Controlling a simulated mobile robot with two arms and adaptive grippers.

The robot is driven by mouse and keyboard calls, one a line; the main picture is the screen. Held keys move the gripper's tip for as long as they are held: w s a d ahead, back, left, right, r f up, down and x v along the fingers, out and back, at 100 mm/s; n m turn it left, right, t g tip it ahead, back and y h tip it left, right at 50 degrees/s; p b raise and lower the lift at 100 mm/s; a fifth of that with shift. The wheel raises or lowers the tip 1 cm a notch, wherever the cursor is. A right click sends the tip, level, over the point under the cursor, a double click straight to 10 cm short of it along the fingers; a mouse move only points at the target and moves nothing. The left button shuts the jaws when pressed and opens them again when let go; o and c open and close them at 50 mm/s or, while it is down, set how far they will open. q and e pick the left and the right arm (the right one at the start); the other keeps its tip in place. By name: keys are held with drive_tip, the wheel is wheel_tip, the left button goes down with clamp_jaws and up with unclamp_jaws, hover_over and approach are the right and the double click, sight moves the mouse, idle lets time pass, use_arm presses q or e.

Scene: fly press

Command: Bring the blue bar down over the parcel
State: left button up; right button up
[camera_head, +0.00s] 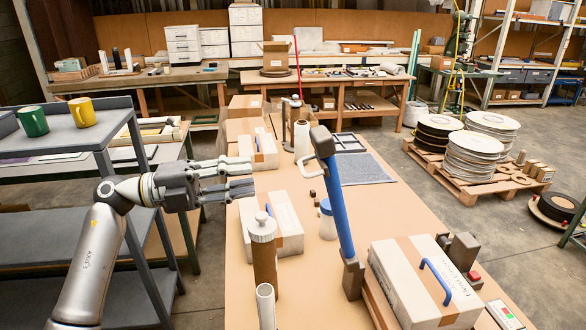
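The blue bar (338,210) stands raised and nearly upright in the middle of the view. Its lower end meets a dark hinge block (352,278), and a grey handle (321,142) is at its top. The parcel (390,265) is a pale box with a brown tape strip, right of the hinge; the bar is not over it. A small blue loop (435,280) shows above the parcel's top. My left gripper (252,179) is left of the bar's handle, with its fingers spread, empty and apart from the bar. My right gripper is not in view.
A brown bottle with a white cap (264,255), a white tube (265,305) and taped boxes (290,225) stand left of the bar. A blue-lidded jar (327,220) is close to it. A dark block with a red button (473,275) is right of the parcel.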

use_arm(q)
drive_tip(key=p+x, duration=0.3)
drive_tip(key=x, duration=0.7)
drive_tip(key=shift+d, duration=0.2)
drive_tip(key=shift+c, duration=0.5)
clamp_jaws()
drive_tip(key=shift+f, duration=0.1)
